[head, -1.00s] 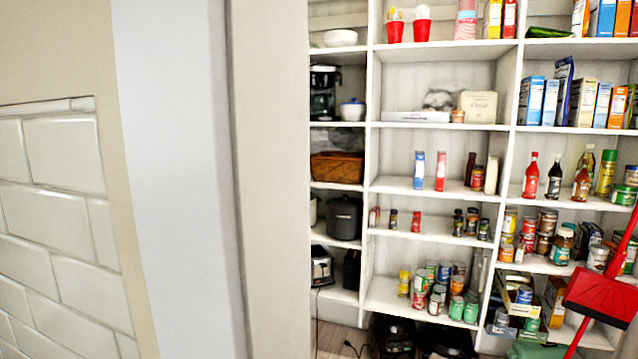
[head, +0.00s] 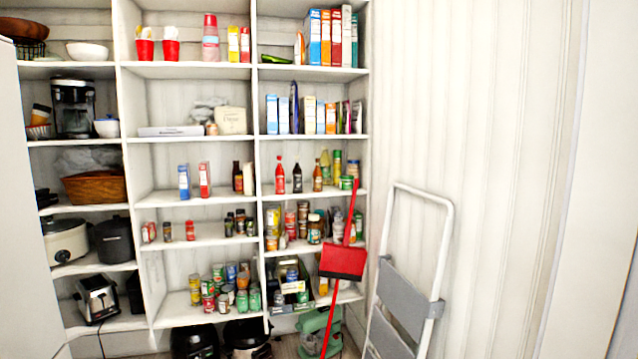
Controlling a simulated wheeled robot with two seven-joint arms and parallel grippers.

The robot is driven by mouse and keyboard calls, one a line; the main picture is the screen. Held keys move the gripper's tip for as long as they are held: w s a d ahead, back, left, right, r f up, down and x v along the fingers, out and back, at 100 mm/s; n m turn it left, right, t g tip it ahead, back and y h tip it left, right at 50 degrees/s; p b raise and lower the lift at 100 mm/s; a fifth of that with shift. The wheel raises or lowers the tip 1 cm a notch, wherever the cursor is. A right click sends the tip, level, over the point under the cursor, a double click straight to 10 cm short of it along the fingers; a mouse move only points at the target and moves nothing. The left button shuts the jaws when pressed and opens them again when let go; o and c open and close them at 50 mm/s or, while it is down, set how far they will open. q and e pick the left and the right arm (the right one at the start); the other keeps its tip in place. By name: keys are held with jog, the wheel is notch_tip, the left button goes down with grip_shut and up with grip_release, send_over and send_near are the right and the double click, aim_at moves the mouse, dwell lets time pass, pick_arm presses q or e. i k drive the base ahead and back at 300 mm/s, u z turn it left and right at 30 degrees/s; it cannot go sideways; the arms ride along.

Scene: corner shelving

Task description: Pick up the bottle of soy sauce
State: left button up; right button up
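On the right-hand middle shelf stands a group of bottles. A dark bottle with a red cap (head: 297,178), which looks like the soy sauce, stands upright between a red ketchup-like bottle (head: 280,175) and a reddish-brown sauce bottle (head: 317,176). Its label is too small to read. Another dark bottle (head: 238,177) stands on the shelf section to the left, so I cannot be fully sure which is the soy sauce. Neither of my grippers shows in the head view.
A red dustpan (head: 343,262) on a long handle leans in front of the right shelves. A folded step ladder (head: 410,290) leans on the right wall. A white wall edge (head: 25,230) borders the left. Appliances stand on the floor under the shelves.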

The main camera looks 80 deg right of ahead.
aim_at(297, 171)
jog(key=u, duration=0.2)
jog(key=k, duration=0.15)
jog(key=z, duration=1.6)
jog(key=i, duration=0.85)
jog(key=z, duration=1.4)
jog(key=i, duration=2.1)
jog(key=z, duration=0.05)
